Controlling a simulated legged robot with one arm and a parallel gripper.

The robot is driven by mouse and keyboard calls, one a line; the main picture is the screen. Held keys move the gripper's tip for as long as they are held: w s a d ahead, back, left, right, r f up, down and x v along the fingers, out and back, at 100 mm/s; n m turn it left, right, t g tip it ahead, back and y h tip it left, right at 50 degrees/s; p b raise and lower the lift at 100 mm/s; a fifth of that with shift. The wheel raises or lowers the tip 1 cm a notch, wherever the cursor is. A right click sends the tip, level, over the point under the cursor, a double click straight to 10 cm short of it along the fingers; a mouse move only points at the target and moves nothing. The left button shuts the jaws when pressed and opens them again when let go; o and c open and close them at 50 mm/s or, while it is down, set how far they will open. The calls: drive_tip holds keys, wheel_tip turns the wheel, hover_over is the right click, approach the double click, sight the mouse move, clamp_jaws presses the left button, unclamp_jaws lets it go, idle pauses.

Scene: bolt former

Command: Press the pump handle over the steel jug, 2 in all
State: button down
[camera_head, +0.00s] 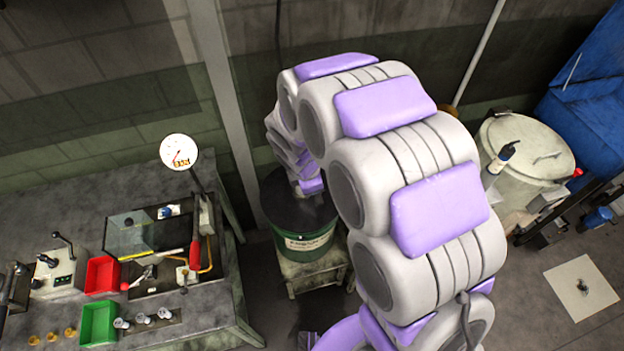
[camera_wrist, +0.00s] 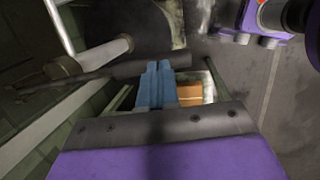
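A dark green drum (camera_head: 305,243) with a pale label stands on a low stand beside the wall in the head view. My gripper is at the far end of my arm, above the drum's dark top, and the arm mostly hides it. In the wrist view my gripper (camera_wrist: 156,68) shows as two blue fingers side by side with no clear gap. A dark bar (camera_wrist: 110,72), possibly the pump handle, runs across near the fingertips; I cannot tell whether they touch. I cannot pick out the steel jug for certain.
A workbench (camera_head: 225,290) at left carries a pressure gauge (camera_head: 179,151), a red bin (camera_head: 101,275), a green bin (camera_head: 98,323) and a red-handled lever (camera_head: 195,250). A lidded pale barrel (camera_head: 527,145) stands at right. Some floor is bare at lower right.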

drive_tip(key=shift+s+d+f, duration=0.25)
drive_tip(key=shift+s+f, duration=0.25)
drive_tip(key=shift+f, duration=0.1)
drive_tip(key=shift+s+f, duration=0.15)
drive_tip(key=p+v, duration=0.2)
drive_tip(key=v, duration=1.3)
drive_tip(key=shift+p, duration=0.4)
drive_tip(key=shift+a, duration=0.1)
